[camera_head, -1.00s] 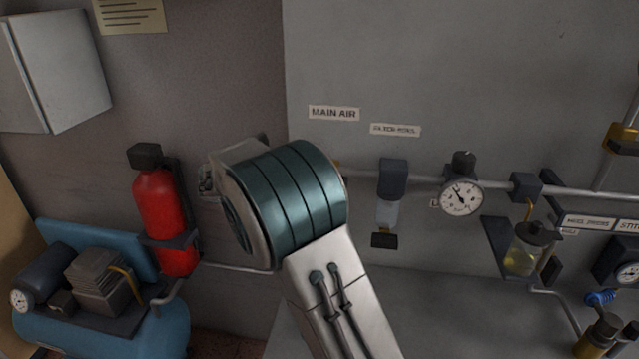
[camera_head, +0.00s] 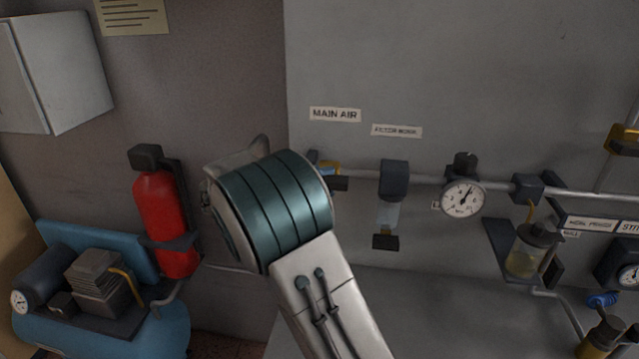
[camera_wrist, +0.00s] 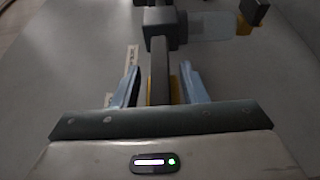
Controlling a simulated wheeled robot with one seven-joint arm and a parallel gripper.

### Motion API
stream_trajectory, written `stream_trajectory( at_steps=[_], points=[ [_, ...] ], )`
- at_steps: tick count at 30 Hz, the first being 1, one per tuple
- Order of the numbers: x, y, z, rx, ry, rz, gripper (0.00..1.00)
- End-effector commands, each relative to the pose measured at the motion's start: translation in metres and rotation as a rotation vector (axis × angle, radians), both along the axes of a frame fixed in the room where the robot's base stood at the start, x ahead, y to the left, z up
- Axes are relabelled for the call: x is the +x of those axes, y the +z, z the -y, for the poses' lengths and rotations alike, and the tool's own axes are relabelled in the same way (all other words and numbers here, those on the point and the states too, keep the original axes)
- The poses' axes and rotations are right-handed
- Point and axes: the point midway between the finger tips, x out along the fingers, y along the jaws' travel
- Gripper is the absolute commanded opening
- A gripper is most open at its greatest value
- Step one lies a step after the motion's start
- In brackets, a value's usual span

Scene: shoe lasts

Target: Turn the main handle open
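I cannot tell whether this bar is the handle's grip or the pipe. My gripper (camera_wrist: 160,82) has its pale blue fingers on either side of the bar, with gaps to both. It looks open. The fingers are mostly hidden in the head view.
A filter (camera_head: 389,200) and a round gauge (camera_head: 463,198) sit on the pipe to the right. A lubricator bowl (camera_head: 531,250) is farther right. A red extinguisher (camera_head: 165,220) and a blue compressor (camera_head: 110,325) stand at left.

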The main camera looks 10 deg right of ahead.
Motion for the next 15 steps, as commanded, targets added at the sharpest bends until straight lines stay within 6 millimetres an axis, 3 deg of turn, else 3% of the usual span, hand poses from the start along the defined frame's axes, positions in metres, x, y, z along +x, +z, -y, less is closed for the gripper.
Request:
stream_trajectory(
  at_steps=[9, 15],
  points=[
    [0.0, -0.001, -0.002, 0.002, -0.002, 0.0, 0.38],
    [0.0, -0.004, -0.03, 0.003, 0.002, 0.0, 0.38]
  ],
)
